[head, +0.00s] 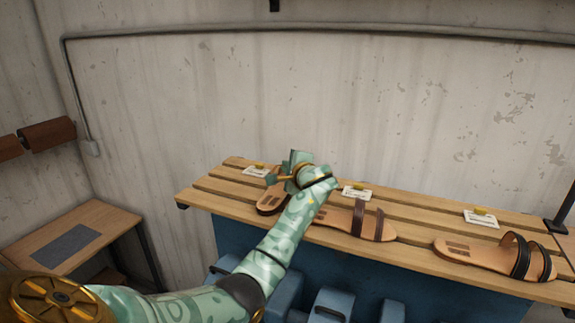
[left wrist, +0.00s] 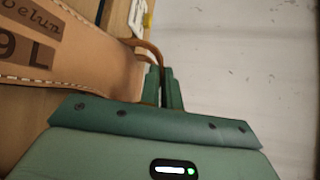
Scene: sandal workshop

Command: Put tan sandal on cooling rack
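The tan sandal (head: 270,204) lies at the left end of the slatted wooden rack (head: 215,186), partly hidden behind my left gripper and forearm. In the left wrist view the tan sandal (left wrist: 70,55) shows its insole, stamped with a size mark "9 L", and a thin tan strap. My left gripper (head: 287,178) is over the sandal's strap end. In the left wrist view its fingers (left wrist: 166,72) are close together with the strap running between them, so it looks shut on the strap. The sandal appears to rest on the slats. My right gripper is not in view.
A sandal with brown straps (head: 345,220) and one with black straps (head: 470,252) lie farther right on the rack. Small cards with yellow clips (head: 357,192) stand behind. A wooden table (head: 105,221) is at left. A concrete wall (head: 300,100) is close behind the rack.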

